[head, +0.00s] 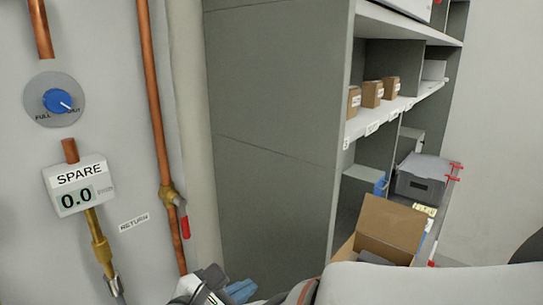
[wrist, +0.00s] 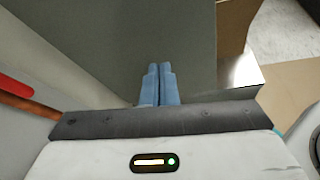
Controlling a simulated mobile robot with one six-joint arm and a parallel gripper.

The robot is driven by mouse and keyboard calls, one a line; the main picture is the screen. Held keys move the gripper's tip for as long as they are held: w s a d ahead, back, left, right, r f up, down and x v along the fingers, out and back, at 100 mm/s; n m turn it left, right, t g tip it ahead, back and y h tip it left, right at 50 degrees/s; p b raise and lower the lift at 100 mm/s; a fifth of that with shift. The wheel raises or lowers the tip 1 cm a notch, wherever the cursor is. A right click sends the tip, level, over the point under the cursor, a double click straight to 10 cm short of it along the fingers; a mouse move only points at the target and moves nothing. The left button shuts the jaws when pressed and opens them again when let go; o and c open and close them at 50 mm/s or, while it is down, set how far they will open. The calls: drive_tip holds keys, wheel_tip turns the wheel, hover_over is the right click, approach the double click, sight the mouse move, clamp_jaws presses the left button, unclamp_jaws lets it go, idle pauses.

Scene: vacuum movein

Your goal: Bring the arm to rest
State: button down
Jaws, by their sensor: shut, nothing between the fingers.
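My gripper (wrist: 159,70) shows in the wrist view with its two blue fingers pressed together and nothing between them. In the head view only part of it (head: 240,290) shows at the bottom edge, low in front of the grey shelf side panel (head: 270,130). My white arm (head: 420,285) crosses the bottom right of the head view. The rest of the gripper is hidden or out of frame there.
On the left wall are a blue dial (head: 57,101), a SPARE meter reading 0.0 (head: 76,188) and a copper pipe with a red-handled valve (head: 184,226). Shelves hold small brown boxes (head: 372,94) and a grey bin (head: 420,185). An open cardboard box (head: 390,228) stands lower right.

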drive_tip(key=s+d+f+m+g+y, duration=0.1)
drive_tip(key=d+f+m+g+y, duration=0.2)
drive_tip(key=d+m, duration=0.7)
drive_tip(key=s+d+f+m+g+y, duration=0.1)
drive_tip(key=d+f+m+g+y, duration=0.2)
drive_tip(key=d+m, duration=0.8)
drive_tip(key=f+m+g, duration=0.1)
drive_tip(key=m+g, duration=0.1)
drive_tip(key=m, duration=0.3)
drive_tip(key=shift+s+f+m+y, duration=0.3)
drive_tip(key=shift+s+m, duration=0.1)
drive_tip(key=shift+d, duration=0.1)
